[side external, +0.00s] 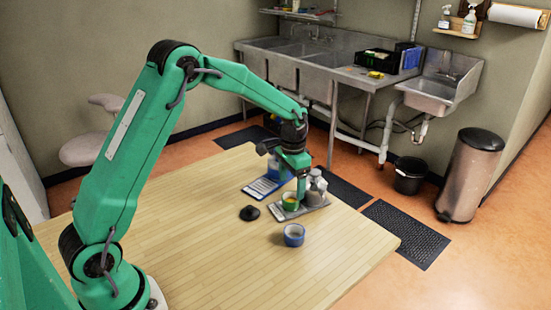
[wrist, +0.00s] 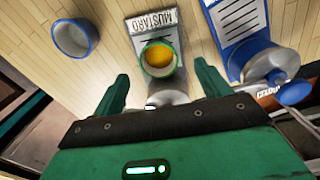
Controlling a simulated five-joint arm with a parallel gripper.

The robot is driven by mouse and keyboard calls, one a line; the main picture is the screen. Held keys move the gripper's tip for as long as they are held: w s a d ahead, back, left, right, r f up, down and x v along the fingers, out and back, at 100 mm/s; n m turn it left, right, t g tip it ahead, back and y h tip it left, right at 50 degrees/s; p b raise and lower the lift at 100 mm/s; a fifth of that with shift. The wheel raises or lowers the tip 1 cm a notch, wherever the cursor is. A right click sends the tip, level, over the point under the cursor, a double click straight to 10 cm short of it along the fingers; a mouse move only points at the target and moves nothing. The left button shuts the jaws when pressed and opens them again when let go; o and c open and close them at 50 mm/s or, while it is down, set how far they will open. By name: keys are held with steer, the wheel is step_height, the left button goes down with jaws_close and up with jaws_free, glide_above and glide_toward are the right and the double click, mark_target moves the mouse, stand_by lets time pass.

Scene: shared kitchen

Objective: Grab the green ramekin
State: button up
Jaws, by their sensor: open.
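The green ramekin (wrist: 160,60) has a green rim and yellow contents, and sits on a grey board marked "MUSTARD" (wrist: 137,24). In the side view the ramekin (side external: 290,203) is on the grey board (side external: 318,207), partly below my gripper (side external: 299,188). In the wrist view my gripper (wrist: 161,72) is open. Its two green fingers lie to the left and right of the ramekin, with visible gaps. I cannot tell how far above the ramekin the fingertips are.
A blue ramekin (side external: 294,235) stands nearer the camera. A dark round object (side external: 250,213) lies to the left. A blue board (side external: 256,189) with a blue bottle is behind. The left tabletop is clear.

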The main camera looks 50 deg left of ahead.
mark_target(292, 193)
steer(key=shift+d+f, duration=0.1)
steer(key=shift+f, duration=2.8)
steer(key=c, duration=1.2)
steer(key=shift+o, duration=0.2)
steer(key=shift+r, duration=0.2)
steer(key=shift+r, duration=0.55)
steer(key=r, duration=0.3)
steer(key=shift+s+d+r, duration=0.1)
steer(key=shift+s+d, duration=0.05)
steer(key=shift+d, duration=0.2)
steer(key=s+d+r, duration=0.4)
steer(key=d+r, duration=0.2)
steer(key=d, duration=0.3)
steer(key=shift+s+d+r, duration=0.2)
steer(key=shift+s+d, duration=0.2)
